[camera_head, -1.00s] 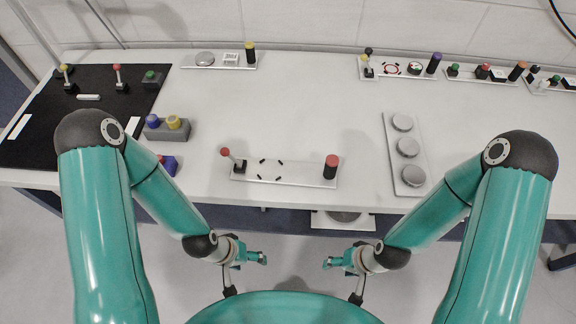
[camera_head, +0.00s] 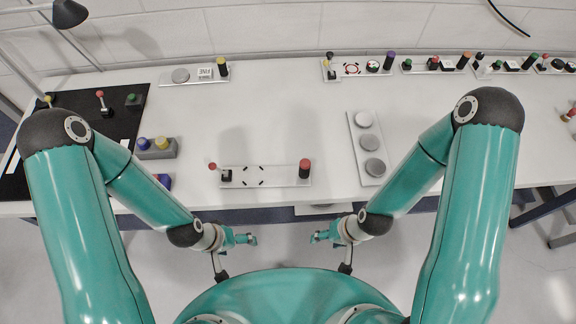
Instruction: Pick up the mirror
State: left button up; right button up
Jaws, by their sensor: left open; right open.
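I cannot make out for certain which thing is the mirror. A light plate (camera_head: 363,148) at the right of the table's middle carries three round discs; the far disc (camera_head: 364,119) is paler than the two grey ones. Another flat plate (camera_head: 285,173) near the front edge has black corner marks, a red-topped lever (camera_head: 214,167) and a red-topped knob (camera_head: 305,168). My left gripper (camera_head: 248,239) and my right gripper (camera_head: 318,236) are both open and empty. They face each other in front of the table's front edge, apart from everything on it.
The white table (camera_head: 270,115) has free room in its middle. Control panels with coloured knobs (camera_head: 390,61) line the back. A black mat (camera_head: 75,125) and a grey block with blue and yellow knobs (camera_head: 158,152) are at the left. A dark lamp (camera_head: 69,14) stands behind.

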aim_at(376, 168)
jog(key=z, duration=0.55)
jog(key=k, duration=1.3)
jog(key=z, duration=0.95)
jog(key=i, duration=1.95)
jog(key=u, duration=0.45)
